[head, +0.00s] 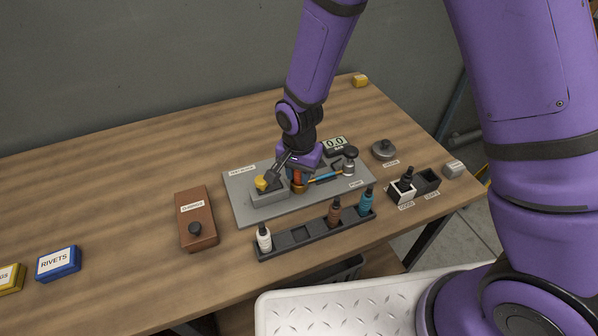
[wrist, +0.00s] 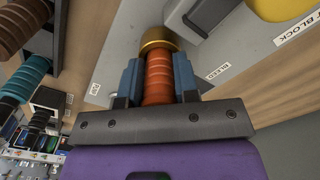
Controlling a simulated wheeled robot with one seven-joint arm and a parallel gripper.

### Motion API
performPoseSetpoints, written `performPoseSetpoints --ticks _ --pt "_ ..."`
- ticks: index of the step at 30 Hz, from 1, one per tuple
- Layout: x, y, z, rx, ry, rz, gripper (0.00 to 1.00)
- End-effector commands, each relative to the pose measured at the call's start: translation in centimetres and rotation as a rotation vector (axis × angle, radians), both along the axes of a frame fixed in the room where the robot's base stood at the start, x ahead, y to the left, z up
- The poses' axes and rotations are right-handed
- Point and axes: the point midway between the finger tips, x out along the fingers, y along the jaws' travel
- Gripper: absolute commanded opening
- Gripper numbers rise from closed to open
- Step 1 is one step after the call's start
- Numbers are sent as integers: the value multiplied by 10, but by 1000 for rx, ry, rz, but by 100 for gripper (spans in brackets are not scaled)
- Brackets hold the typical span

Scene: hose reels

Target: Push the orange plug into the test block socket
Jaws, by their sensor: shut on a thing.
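The orange plug (wrist: 158,78) is a ribbed orange-red cylinder with a brass collar at its far end. My gripper (wrist: 157,72) is shut on its ribbed body, with one blue finger on each side. In the head view the plug (head: 297,178) shows below my gripper (head: 296,170), just right of the test block. The test block (head: 270,197) is a grey block with a yellow knob on top, on a grey plate. It also shows in the wrist view (wrist: 208,14), close to the brass collar. The socket opening is hidden, and I cannot tell whether the plug touches it.
A blue hose piece (head: 322,177) and a pump with a gauge (head: 336,143) lie right of the plug. A dark rack (head: 301,235) with bottles stands in front of the plate (head: 236,207). A brown box (head: 197,222) stands left.

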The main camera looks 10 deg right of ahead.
Motion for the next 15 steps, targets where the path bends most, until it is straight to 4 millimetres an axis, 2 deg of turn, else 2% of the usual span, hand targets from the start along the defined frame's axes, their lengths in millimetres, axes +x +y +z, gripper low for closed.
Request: performPoseSetpoints --ticks 3,4,6,7,15 --pt "0 0 -3 -1 0 0 3" --pt "0 0 -3 0 0 0 35" --pt "0 0 -2 0 0 0 52" --pt "0 0 -2 0 0 0 54" --pt "0 0 -2 0 0 0 54"
